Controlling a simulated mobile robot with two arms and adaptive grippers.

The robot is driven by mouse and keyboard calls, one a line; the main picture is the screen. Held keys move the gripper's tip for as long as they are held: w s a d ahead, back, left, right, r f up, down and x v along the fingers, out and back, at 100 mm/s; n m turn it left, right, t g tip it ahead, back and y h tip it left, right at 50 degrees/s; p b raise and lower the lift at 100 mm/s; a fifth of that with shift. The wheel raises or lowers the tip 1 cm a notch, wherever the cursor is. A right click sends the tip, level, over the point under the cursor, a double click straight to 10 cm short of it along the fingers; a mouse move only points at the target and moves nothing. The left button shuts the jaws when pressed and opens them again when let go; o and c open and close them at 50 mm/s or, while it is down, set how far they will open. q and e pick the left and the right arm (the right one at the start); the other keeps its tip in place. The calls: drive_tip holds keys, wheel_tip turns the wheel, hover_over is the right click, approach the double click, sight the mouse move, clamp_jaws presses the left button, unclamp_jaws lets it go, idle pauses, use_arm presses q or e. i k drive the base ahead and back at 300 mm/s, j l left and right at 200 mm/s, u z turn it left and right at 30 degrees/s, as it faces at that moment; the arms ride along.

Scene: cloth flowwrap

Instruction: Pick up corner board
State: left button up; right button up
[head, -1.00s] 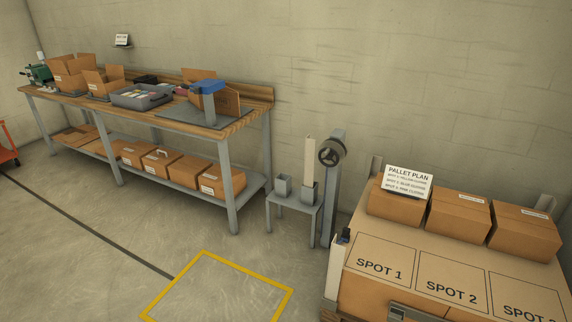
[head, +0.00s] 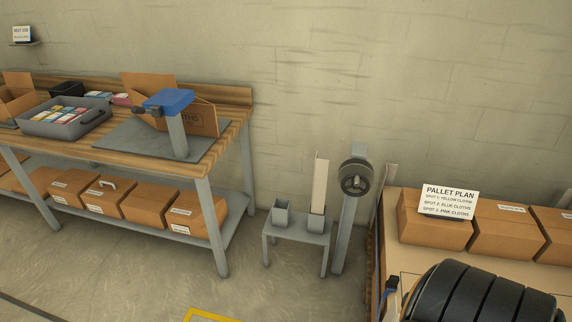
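A tall cream corner board (head: 320,185) stands upright in a grey square holder (head: 316,222) at the right side of a small grey stand (head: 298,236). Its lower end is hidden inside the holder. Another narrow cream upright (head: 390,178) shows at the back left corner of the pallet load. Neither of my grippers is in view. A black ribbed part, which looks like my own arm, covers the lower right of the picture.
An empty grey holder (head: 283,213) shares the stand. A grey post with a dark reel (head: 357,178) stands close on the right. The workbench (head: 218,150) is left; boxes (head: 508,232) and the pallet plan sign (head: 449,200) are right. Open floor lies in front.

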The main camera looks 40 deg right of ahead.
sight(321, 166)
drive_tip(key=i+z, duration=0.3)
drive_tip(key=i, duration=0.15)
drive_tip(key=i+j+z, duration=0.15)
drive_tip(key=i+z, duration=0.15)
drive_tip(key=i, duration=0.15)
